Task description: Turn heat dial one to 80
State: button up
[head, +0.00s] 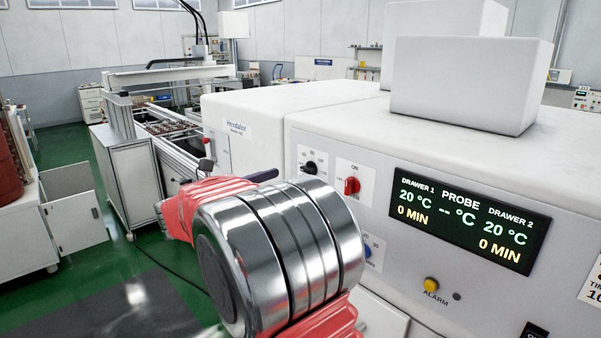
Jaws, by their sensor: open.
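The white oven-like machine (318,113) has a dark display (468,222). It reads 20 °C and 0 MIN for drawer 1, 20 °C and 0 MIN for drawer 2, and dashes for the probe. A black knob (310,167) and a red knob (352,186) sit left of the display. A blue knob (366,250) sits lower, partly hidden by my arm. I cannot read which is heat dial one. My gripper (234,171) is mostly hidden behind my red-sleeved arm; dark finger parts show, apart and empty, left of the black knob.
A yellow alarm button (431,285) is below the display. White boxes (470,82) stand on the machine. A conveyor (175,130) and a white cabinet (130,180) stand behind at left. The green floor (125,260) is open at lower left.

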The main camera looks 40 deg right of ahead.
aim_at(304, 170)
jog(key=d, duration=0.8)
jog(key=shift+w, duration=0.15)
jog(key=c, duration=1.1)
